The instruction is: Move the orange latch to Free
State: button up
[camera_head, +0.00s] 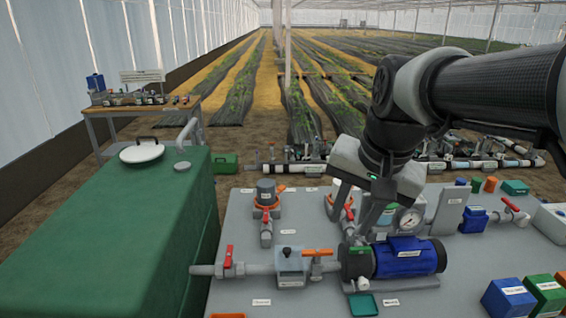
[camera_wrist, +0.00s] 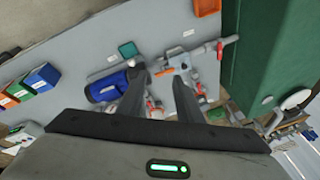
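The orange latch (camera_head: 318,253) looks like a small flat orange handle on the grey pipe, between a small grey box and the blue pump. In the wrist view an orange piece, likely the latch (camera_wrist: 164,72), shows between and just beyond my fingertips. My gripper (camera_head: 358,228) hangs above the skid near the pump and pressure gauge, right of the latch. Its two fingers (camera_wrist: 157,82) are apart with nothing held between them. No contact with the latch is visible. The latch's lettering is too small to read.
The blue pump (camera_head: 408,257) and gauge (camera_head: 407,220) stand close to my gripper. Red-handled valves (camera_head: 228,257) sit along the left pipe. A green tank (camera_head: 110,235) stands left of the skid. Blue, green and orange boxes (camera_head: 508,298) sit at front right.

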jog(key=w+m+g, duration=0.1)
jog(key=w+m, duration=0.3)
jog(key=w, duration=0.4)
jog(key=m+g+p, duration=0.2)
jog(key=m+g, duration=0.1)
jog(key=m, duration=0.5)
send_over(317, 251)
notch_tip(317, 251, down, 13)
jog(key=shift+h, duration=0.4)
notch_tip(317, 251, down, 18)
jog(key=shift+r, duration=0.1)
grip_shut()
